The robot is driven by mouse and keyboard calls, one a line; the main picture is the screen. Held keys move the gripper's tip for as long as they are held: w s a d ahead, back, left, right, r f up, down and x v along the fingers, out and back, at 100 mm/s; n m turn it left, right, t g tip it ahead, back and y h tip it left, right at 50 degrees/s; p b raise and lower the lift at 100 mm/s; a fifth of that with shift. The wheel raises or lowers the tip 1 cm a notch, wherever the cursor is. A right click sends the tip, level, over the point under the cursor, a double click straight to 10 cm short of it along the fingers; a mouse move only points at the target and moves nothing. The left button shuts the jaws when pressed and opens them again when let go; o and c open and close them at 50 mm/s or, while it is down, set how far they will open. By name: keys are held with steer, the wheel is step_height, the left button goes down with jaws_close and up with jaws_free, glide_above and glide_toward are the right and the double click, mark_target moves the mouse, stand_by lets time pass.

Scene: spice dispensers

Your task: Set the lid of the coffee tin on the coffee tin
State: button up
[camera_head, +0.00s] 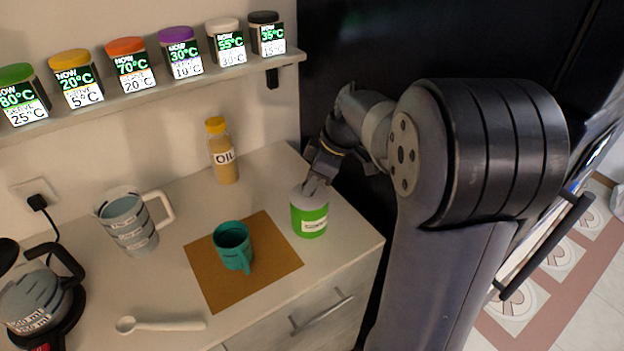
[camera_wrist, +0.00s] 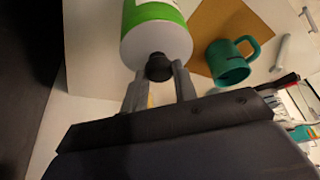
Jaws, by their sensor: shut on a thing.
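The coffee tin (camera_head: 309,221) is green with a white label and stands upright at the right end of the counter. Its grey lid (camera_head: 302,200) is at the tin's top, with no clear gap showing between them. In the wrist view the round lid (camera_wrist: 155,42) covers the tin's top, and the tin's green side (camera_wrist: 160,12) shows beyond it. My gripper (camera_head: 313,186) is above the tin. Its fingers (camera_wrist: 159,76) are shut on the lid's dark knob (camera_wrist: 159,66). Whether the lid rests fully on the rim cannot be told.
A teal mug (camera_head: 233,247) stands on a brown mat (camera_head: 279,257) left of the tin. An OIL bottle (camera_head: 222,158) stands behind. A measuring jug (camera_head: 129,222), a white spoon (camera_head: 170,325) and a kettle (camera_head: 35,300) are further left. A shelf (camera_head: 190,80) holds several spice dispensers.

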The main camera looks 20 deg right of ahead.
steer(key=shift+f, duration=0.1)
steer(key=o, duration=0.6)
steer(key=shift+f, duration=0.1)
steer(key=o, duration=0.5)
steer(key=shift+c, duration=0.2)
steer(key=shift+r, duration=0.35)
steer(key=v, duration=1.1)
steer(key=shift+d+r, duration=0.2)
steer(key=shift+r, duration=0.15)
